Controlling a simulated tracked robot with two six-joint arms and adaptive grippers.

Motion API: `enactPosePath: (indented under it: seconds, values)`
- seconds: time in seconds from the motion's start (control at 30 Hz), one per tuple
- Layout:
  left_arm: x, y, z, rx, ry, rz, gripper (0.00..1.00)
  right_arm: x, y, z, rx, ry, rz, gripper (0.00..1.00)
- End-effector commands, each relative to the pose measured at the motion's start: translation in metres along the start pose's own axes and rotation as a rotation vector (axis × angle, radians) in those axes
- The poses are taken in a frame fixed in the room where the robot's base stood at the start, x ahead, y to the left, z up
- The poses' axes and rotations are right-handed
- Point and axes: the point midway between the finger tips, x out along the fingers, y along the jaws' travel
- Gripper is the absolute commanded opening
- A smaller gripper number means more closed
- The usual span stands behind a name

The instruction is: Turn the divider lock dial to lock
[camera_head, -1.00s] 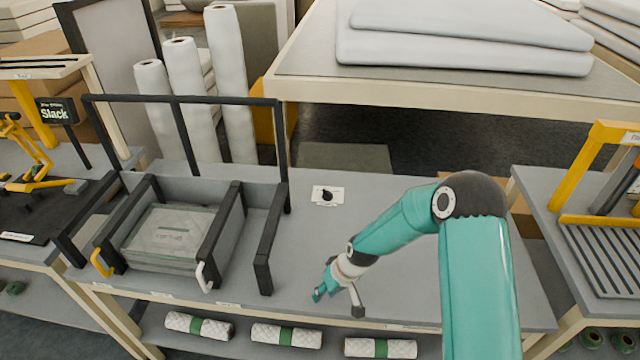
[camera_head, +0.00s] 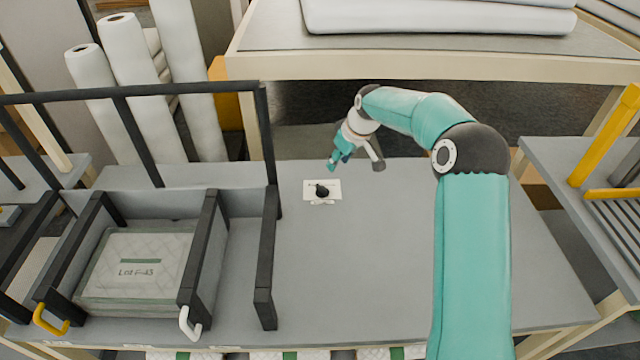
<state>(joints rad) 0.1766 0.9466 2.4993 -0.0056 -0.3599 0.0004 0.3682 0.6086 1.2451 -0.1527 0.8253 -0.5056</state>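The divider lock dial is a small black knob (camera_head: 322,191) on a white plate (camera_head: 312,186) that lies on the grey table (camera_head: 370,270). The knob's pointer setting is too small to read. My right gripper (camera_head: 353,165) is above and just to the right of the dial, pointing down, apart from it. Its teal finger and dark finger are spread, with nothing between them. My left gripper is not in view.
Left of the dial stands a black-framed divider rack (camera_head: 268,240) with a quilted pack (camera_head: 135,265) labelled Lot inside. A yellow handle (camera_head: 50,318) and a white handle (camera_head: 190,322) are at its front. White rolls (camera_head: 135,75) stand behind. The table right of the dial is clear.

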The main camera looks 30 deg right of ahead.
Motion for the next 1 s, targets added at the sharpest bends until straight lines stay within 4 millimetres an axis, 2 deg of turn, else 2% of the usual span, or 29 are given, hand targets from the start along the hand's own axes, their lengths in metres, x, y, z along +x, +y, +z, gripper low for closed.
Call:
enactPosePath:
  seconds: [0.4,0.6,0.8,1.0]
  values:
    - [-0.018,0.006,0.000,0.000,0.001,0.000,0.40,0.089,-0.003,-0.002,-0.003,-0.003,-0.004,0.39]
    - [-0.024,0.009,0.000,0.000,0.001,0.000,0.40,0.126,-0.004,-0.002,-0.003,-0.001,-0.003,0.39]
    - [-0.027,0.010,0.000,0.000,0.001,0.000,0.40,0.145,-0.004,-0.003,-0.003,0.000,-0.003,0.39]
    - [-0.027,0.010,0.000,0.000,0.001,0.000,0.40,0.149,-0.003,-0.003,-0.003,0.001,-0.002,0.39]
